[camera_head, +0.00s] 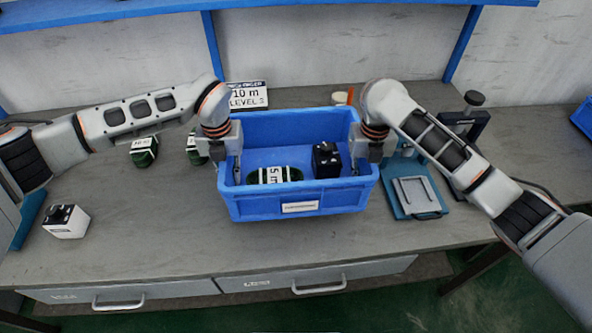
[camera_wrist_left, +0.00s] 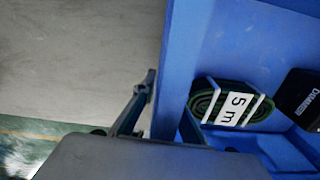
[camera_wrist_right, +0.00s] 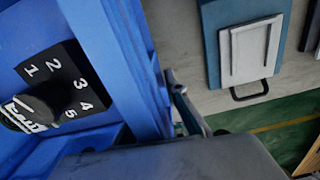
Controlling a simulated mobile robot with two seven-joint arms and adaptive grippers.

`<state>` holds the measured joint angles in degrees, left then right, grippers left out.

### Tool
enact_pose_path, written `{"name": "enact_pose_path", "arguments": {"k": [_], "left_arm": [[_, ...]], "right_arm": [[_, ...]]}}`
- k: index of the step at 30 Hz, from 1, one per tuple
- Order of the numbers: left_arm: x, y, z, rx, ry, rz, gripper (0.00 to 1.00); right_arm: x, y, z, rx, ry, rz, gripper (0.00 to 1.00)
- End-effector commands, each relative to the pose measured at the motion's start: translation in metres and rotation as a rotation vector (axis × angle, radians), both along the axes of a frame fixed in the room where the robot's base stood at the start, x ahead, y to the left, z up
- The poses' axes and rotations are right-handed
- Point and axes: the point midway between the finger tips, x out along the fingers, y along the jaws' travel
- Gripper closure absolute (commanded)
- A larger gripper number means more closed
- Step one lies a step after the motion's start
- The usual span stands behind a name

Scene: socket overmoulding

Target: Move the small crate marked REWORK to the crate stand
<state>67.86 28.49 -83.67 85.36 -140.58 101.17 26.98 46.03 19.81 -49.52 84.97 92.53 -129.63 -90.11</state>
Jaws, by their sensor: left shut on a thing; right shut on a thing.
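A blue crate (camera_head: 300,207) is at the middle of the workbench, with a white label on its front whose text is too small to read. It holds a green coil marked 5 m (camera_head: 274,175) and a black block-shaped part (camera_head: 326,160). My left gripper (camera_head: 236,172) is shut on the crate's left wall, which also shows between its fingers in the left wrist view (camera_wrist_left: 176,75). My right gripper (camera_head: 358,166) is shut on the right wall, seen in the right wrist view (camera_wrist_right: 125,70). I cannot tell whether the crate touches the bench.
Green coils (camera_head: 144,150) and a white block (camera_head: 66,221) are on the left of the bench. A teal fixture with a grey plate (camera_head: 415,196) is close right of the crate. Another blue crate (camera_head: 584,117) shows at the far right.

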Motion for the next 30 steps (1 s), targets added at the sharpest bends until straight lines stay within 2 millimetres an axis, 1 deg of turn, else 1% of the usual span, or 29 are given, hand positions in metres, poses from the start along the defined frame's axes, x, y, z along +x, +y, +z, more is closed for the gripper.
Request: {"name": "enact_pose_path", "arguments": {"k": [1,8,13,20,30], "left_arm": [[-0.003,-0.004,0.001,-0.006,0.005,-0.010,1.00],[-0.003,-0.005,0.001,-0.007,0.005,-0.010,1.00],[-0.009,-0.005,0.008,-0.007,0.004,-0.011,1.00],[-0.026,-0.005,0.026,-0.007,0.003,-0.013,1.00],[-0.054,-0.005,0.055,-0.008,0.002,-0.014,1.00]], "right_arm": [[0.002,0.003,0.003,0.008,-0.005,-0.004,1.00],[0.001,0.004,0.004,0.009,-0.006,-0.004,1.00],[-0.004,0.004,0.011,0.010,-0.008,-0.003,1.00],[-0.021,0.003,0.028,0.010,-0.009,-0.002,1.00],[-0.050,0.004,0.057,0.010,-0.007,0.001,1.00]]}}
